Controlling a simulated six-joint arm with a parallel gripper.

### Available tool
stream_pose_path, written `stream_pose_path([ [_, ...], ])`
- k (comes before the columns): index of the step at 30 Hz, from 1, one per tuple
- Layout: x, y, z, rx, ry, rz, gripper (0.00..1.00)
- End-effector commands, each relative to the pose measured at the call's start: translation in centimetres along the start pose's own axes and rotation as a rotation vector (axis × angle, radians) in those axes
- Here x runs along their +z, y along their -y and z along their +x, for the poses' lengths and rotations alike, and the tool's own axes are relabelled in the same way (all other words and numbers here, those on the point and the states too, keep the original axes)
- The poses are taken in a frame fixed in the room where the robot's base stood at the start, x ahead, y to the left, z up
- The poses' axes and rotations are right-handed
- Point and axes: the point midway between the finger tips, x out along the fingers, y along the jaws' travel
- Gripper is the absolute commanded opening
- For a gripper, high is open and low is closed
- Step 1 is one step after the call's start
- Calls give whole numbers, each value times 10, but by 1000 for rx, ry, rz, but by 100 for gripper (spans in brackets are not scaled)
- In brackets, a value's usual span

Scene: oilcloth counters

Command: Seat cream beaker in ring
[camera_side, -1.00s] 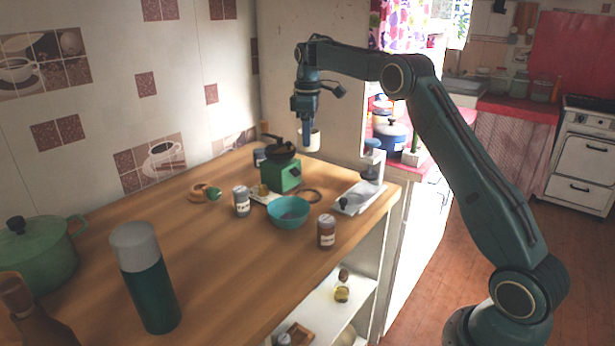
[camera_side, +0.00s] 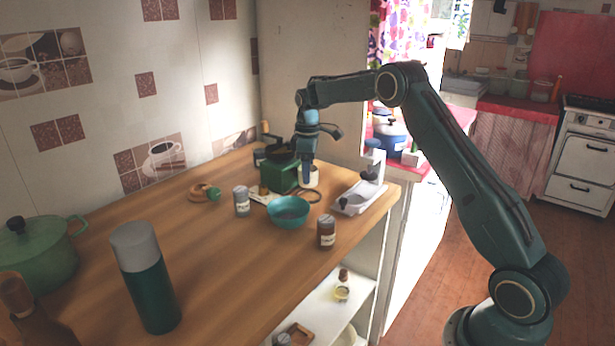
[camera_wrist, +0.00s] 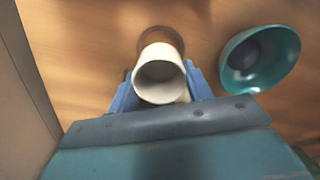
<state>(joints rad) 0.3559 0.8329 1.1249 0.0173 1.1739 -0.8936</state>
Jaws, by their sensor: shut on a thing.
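The cream beaker (camera_side: 314,175) is upright between the fingers of my gripper (camera_side: 307,181), low over the counter beside the green grinder. In the wrist view the beaker (camera_wrist: 160,80) shows its open, empty mouth, with the blue fingers of my gripper (camera_wrist: 161,90) shut on either side. The dark ring (camera_side: 319,199) lies flat on the wood, just in front of the beaker in the side view. In the wrist view the ring (camera_wrist: 162,29) shows as a brown arc past the beaker's far side, partly hidden by it. Whether the beaker's base touches the counter or ring is unclear.
A teal bowl (camera_side: 288,213) stands close to the ring. The green grinder (camera_side: 279,177) is left of my gripper; a white tray-like stand (camera_side: 358,200) is to the right. Jars (camera_side: 326,232) stand nearby. The counter's front edge drops to open shelves.

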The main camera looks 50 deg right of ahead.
Motion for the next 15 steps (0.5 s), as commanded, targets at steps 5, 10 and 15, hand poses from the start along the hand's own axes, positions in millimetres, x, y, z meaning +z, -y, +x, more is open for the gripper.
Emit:
stream_pose_path([
  [5,0,1,16,-3,2,0,27],
  [10,0,1,35,-2,1,0,27],
  [15,0,1,42,-1,1,0,27],
])
